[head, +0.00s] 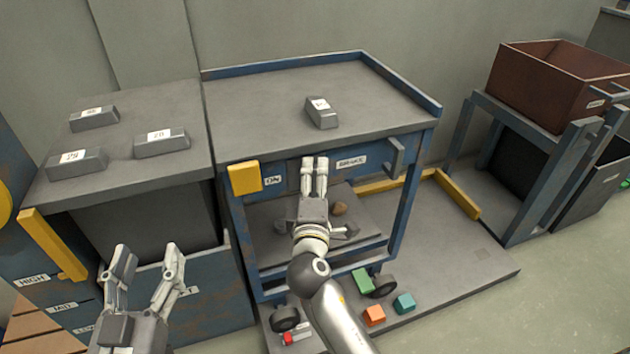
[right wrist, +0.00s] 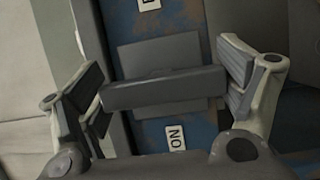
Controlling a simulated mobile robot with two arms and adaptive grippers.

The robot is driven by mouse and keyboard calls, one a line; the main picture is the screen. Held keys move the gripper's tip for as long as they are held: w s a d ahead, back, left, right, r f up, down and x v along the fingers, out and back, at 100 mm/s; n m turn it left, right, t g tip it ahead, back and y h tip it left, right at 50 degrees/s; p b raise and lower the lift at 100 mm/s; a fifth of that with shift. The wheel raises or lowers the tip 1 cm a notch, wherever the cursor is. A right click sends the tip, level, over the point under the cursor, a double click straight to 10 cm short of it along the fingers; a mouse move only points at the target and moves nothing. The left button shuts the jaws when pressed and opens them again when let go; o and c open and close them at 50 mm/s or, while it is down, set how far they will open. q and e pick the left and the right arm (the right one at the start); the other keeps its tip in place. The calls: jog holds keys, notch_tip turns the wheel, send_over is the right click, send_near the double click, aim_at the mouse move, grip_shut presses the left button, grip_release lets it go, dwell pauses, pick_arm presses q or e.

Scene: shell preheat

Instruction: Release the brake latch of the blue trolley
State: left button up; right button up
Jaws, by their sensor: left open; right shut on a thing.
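The blue trolley (head: 270,105) stands in the middle of the head view, with a grey top and a front panel. The panel carries an ON label (head: 273,181) and a BRAKE label (head: 352,162). The brake latch (right wrist: 165,86) is a dark grey bar between the two labels in the right wrist view. My right gripper (head: 314,165) is at the front panel and shut on this bar, with one finger at each end of it; it hides most of the latch in the head view. My left gripper (head: 150,262) is open and empty, at the lower left before the cabinet.
A metal block (head: 321,113) lies on the trolley's top. Several similar blocks lie on the left bench (head: 120,185). A yellow plate (head: 245,178) and a grey handle (head: 396,157) stick out from the trolley's front. Coloured cubes (head: 374,315) lie by the wheels on the grey platform (head: 465,265).

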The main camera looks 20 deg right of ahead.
dwell(0.4)
jog(key=o, duration=0.8)
jog(key=v, duration=1.2)
jog(key=shift+d, duration=0.1)
